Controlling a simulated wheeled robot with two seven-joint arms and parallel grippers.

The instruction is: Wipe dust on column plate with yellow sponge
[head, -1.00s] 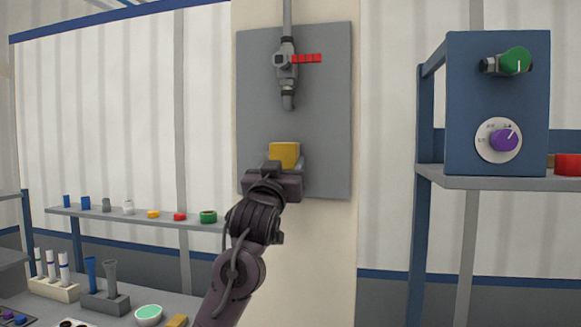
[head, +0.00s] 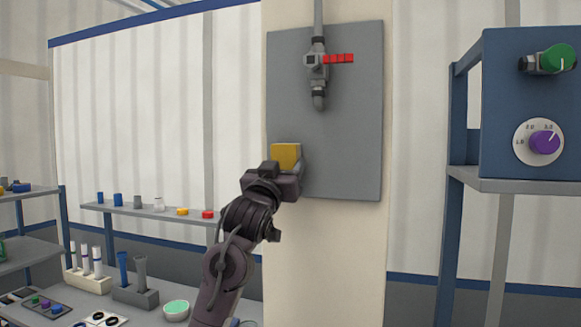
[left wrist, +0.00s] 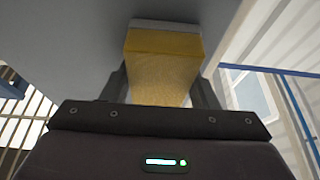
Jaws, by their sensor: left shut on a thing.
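The yellow sponge (head: 286,156) is held in my left gripper (head: 285,168), which is shut on it. The sponge is at the lower left part of the grey column plate (head: 345,130). In the left wrist view the sponge (left wrist: 163,65) sits between the two fingers, its far end at the plate (left wrist: 75,40). I cannot tell for sure whether it touches. No dust can be made out on the visible part of the plate. My right gripper is not in view.
A pipe with a red-handled valve (head: 317,60) stands out from the plate's upper part. A blue cabinet (head: 500,110) with green and purple knobs is at the right. A shelf (head: 140,210) with small parts and a bench with tubes (head: 135,298) are at the left.

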